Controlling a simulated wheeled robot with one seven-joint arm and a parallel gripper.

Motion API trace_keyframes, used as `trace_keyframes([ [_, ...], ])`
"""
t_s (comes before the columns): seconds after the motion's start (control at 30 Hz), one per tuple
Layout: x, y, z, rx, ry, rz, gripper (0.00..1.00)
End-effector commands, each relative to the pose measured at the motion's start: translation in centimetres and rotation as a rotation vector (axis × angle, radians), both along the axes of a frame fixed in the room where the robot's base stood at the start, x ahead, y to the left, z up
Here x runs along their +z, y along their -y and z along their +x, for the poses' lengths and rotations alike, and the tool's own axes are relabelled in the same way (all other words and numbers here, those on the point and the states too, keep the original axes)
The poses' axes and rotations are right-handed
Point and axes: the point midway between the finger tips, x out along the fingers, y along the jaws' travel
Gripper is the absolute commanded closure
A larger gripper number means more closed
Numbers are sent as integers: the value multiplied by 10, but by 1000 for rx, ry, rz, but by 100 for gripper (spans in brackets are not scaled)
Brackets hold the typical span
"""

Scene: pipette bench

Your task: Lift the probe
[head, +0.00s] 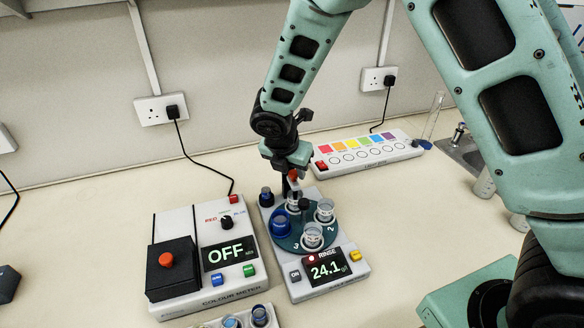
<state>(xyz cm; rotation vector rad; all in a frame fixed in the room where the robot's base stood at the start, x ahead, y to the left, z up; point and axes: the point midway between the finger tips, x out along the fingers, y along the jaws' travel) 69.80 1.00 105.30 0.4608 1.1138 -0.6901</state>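My gripper (293,178) points down over the back of a round dark-teal carousel (290,242) on a white device with a display reading 24.1. A small dark part with a red patch shows at the fingertips, just above the back cup (292,206). It may be the probe, but it is too small to tell, and so is whether the fingers are closed on it. Two clear cups (325,211) (313,236) and a blue one (281,224) stand on the carousel. A black knob (304,204) rises near its middle.
A colour meter (203,262) reading OFF stands left of the carousel device. A colour-strip box (365,150) lies behind right. A tray with small cups (232,321) is at the front edge. Glassware (433,115) and a sink (462,145) are far right.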

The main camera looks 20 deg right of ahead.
Motion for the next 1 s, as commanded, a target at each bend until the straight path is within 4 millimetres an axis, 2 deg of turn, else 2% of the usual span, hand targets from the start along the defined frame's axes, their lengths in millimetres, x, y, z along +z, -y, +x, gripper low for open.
trace_keyframes([
  [0.13, 0, 0, 0, 0, 0, 0, 67],
  [0.17, 0, 0, 0, 0, 0, 0, 72],
  [0.27, 0, 0, 0, 0, 0, 0, 100],
  [0.47, 4, 0, 0, -1, 0, 0, 100],
  [0.57, 13, 0, 0, -1, 0, 2, 100],
  [0.8, 50, 0, 0, -2, 0, 1, 100],
  [1.0, 58, -1, 0, -1, 1, 1, 100],
])
